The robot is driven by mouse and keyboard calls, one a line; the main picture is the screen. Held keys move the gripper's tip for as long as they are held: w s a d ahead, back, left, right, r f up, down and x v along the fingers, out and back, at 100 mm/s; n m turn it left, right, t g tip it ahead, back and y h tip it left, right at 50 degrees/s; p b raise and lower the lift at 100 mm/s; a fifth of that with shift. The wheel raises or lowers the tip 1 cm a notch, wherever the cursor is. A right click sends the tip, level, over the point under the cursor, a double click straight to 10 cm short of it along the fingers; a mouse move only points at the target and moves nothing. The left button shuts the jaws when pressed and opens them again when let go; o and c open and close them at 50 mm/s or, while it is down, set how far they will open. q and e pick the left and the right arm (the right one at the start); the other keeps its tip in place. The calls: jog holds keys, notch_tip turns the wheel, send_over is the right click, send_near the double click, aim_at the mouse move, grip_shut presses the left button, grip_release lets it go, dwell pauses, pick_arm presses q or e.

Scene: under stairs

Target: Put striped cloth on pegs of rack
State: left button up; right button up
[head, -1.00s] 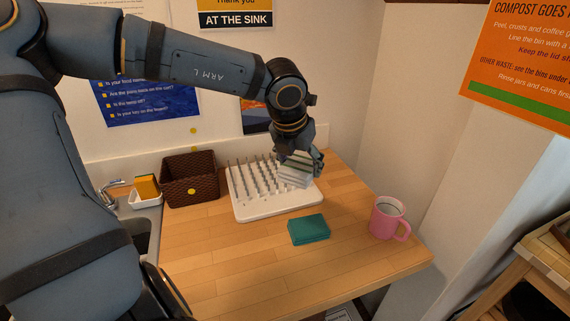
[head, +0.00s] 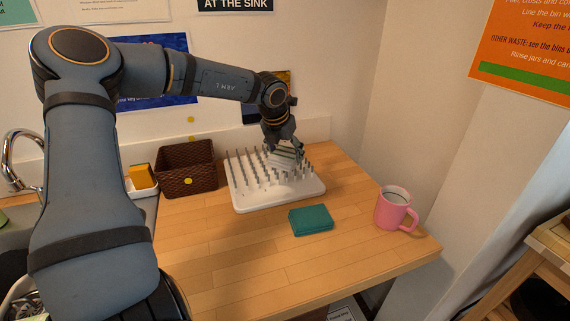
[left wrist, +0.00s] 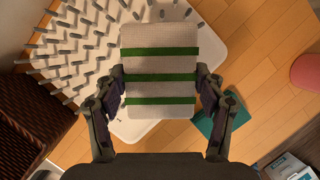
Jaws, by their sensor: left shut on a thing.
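The striped cloth (left wrist: 160,63) is white with green stripes and folded into a pad. My left gripper (head: 286,149) is shut on it, one finger on each side in the left wrist view (left wrist: 160,92). The cloth also shows in the head view (head: 284,160), at the right part of the rack. The rack (head: 283,198) is a white tray with rows of upright grey pegs. In the left wrist view, pegs stand left of the cloth, and the cloth hides the part of the rack under it. I cannot tell whether it touches the pegs. My right gripper is not in view.
A teal folded cloth (head: 311,220) lies in front of the rack. A pink mug (head: 395,208) stands at the right. A brown basket (head: 187,168) stands left of the rack, beside a sponge (head: 142,176) on a dish. The wooden counter is clear at the front.

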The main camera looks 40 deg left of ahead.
pick_arm(q)
jog(key=shift+w+a+f, duration=0.1)
jog(key=shift+f, duration=0.85)
jog(key=shift+w+a+f, duration=0.1)
jog(key=shift+f, duration=0.85)
jog(key=shift+s, duration=0.1)
jog(key=shift+d+f, duration=0.1)
jog(key=o, duration=1.1)
jog(key=shift+o, duration=0.2)
